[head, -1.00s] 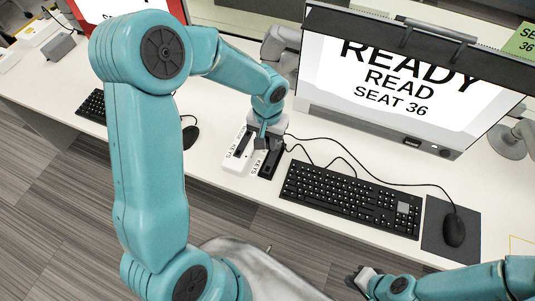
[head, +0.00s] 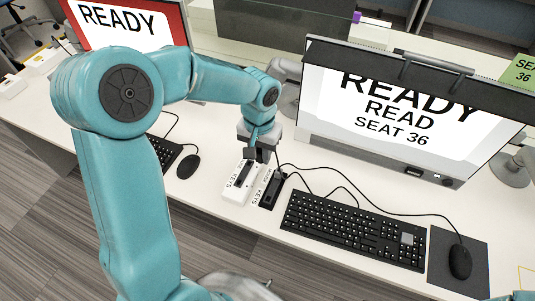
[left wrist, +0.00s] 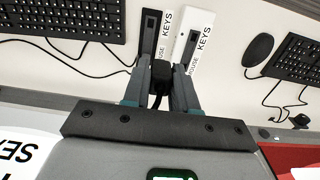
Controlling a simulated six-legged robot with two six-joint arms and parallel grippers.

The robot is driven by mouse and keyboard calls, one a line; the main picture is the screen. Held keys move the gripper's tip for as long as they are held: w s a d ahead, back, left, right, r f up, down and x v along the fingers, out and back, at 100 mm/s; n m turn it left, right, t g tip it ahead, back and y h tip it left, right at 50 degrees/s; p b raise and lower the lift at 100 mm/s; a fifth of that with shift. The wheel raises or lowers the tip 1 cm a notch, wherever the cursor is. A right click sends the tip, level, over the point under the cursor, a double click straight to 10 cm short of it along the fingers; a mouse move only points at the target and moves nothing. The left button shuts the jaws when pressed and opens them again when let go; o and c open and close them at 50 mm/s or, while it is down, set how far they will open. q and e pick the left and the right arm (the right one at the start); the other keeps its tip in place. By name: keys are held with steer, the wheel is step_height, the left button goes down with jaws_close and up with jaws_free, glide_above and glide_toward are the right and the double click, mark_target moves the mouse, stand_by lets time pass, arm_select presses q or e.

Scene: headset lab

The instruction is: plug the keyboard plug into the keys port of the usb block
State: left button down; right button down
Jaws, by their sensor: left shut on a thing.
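In the head view, a white block (head: 233,196) and a black block (head: 267,201) lie side by side on the desk. Both have KEYS lettering on or beside them. In the left wrist view, the black block (left wrist: 146,47) is left of the white block (left wrist: 207,20), which reads KEYS and MOUSE. My left gripper (head: 257,152) is just above the far ends of the blocks. In the left wrist view its fingers (left wrist: 160,88) are shut on a small black plug (left wrist: 160,70), apparently the keyboard plug. I cannot tell whether it touches a block.
A black keyboard (head: 355,230) lies right of the blocks, with a mouse (head: 460,262) on a dark mat (head: 440,275). Cables run behind the keyboard. A READY monitor (head: 390,105) stands behind. Another mouse (head: 187,166) lies left, with clear desk between it and the blocks.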

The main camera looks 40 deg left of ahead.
arm_select(q)
steer(key=s+a, duration=0.1)
steer(key=a, duration=0.7)
steer(key=shift+s, duration=0.3)
steer(key=shift+f, duration=0.15)
step_height(320, 180, down, 7)
steer(key=b, duration=0.6)
steer(key=shift+f, duration=0.2)
steer(key=shift+f, duration=0.15)
step_height(320, 180, down, 7)
steer(key=b, duration=0.6)
steer(key=shift+b, duration=0.3)
stand_by(1.2)
steer(key=shift+f, duration=0.25)
steer(key=shift+f+b, duration=0.3)
steer(key=shift+b, duration=0.15)
steer(key=shift+f+b, duration=0.45)
steer(key=shift+f, duration=0.1)
